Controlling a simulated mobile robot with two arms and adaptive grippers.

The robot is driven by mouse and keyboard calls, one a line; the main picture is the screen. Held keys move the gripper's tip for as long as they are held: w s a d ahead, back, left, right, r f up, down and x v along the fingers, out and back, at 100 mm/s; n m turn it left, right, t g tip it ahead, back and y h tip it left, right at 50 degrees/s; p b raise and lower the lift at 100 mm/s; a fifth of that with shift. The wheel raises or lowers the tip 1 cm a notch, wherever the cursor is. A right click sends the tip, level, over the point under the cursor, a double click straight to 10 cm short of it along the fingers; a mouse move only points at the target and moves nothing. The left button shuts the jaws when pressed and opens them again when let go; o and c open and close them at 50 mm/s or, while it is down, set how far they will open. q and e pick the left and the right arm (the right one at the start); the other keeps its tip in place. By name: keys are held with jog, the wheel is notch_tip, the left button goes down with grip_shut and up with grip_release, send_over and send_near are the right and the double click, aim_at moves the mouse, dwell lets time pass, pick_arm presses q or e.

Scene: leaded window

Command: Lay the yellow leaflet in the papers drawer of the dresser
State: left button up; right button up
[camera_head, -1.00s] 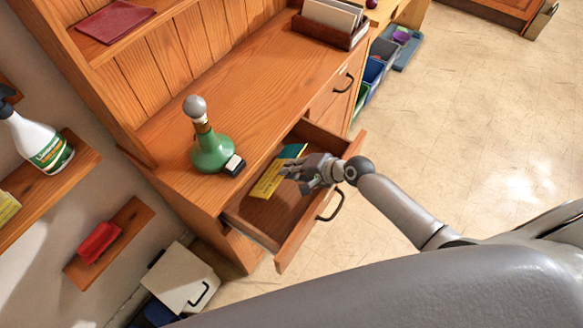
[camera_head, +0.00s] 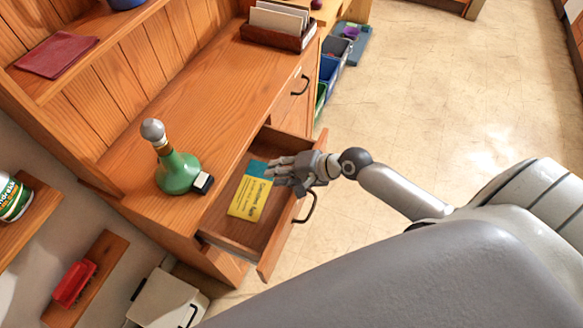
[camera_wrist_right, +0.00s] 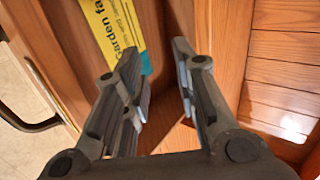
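The yellow leaflet (camera_head: 250,198) with a teal end lies flat on the floor of the open drawer (camera_head: 268,262) in the wooden dresser (camera_head: 250,85). My right gripper (camera_head: 284,172) is above the drawer, near the leaflet's teal end. In the right wrist view the right gripper's fingers (camera_wrist_right: 156,58) are apart with nothing between them. The leaflet (camera_wrist_right: 112,28) shows there beyond the left finger, partly hidden by it. My left gripper is not in view.
A green bottle (camera_head: 178,173) with a grey stopper stands on the dresser top, beside a small black-and-white object (camera_head: 203,183). A card holder (camera_head: 277,37) sits farther back. Coloured bins (camera_head: 328,72) stand past the dresser. The floor at right is clear.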

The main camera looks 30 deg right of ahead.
jog(key=shift+v, duration=2.3)
